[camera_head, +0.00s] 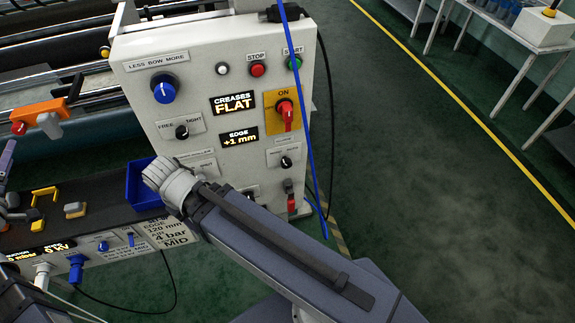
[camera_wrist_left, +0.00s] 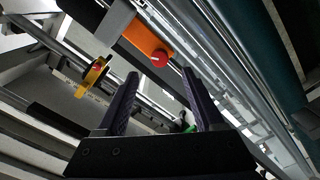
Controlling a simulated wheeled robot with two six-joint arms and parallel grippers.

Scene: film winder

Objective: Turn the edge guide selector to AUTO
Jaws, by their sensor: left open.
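The control panel (camera_head: 218,110) stands in the middle of the head view. A small black selector knob (camera_head: 286,162) sits at its lower right under a small label; I take it as the edge guide selector, but the lettering and its setting are too small to read. The EDGE display (camera_head: 239,138) reads +1 mm. My left gripper (camera_wrist_left: 160,75) is open and empty in the left wrist view. In the head view a purple finger of it shows at the far left edge, well away from the selector. My right arm crosses below the panel; its fingers are hidden.
A blue open bin (camera_head: 141,186) stands left of the panel beside my right wrist. Other controls are close to the selector: a red switch on a yellow plate (camera_head: 288,113) above and a red lever (camera_head: 291,200) below. A blue cord (camera_head: 301,110) hangs along the panel's right side.

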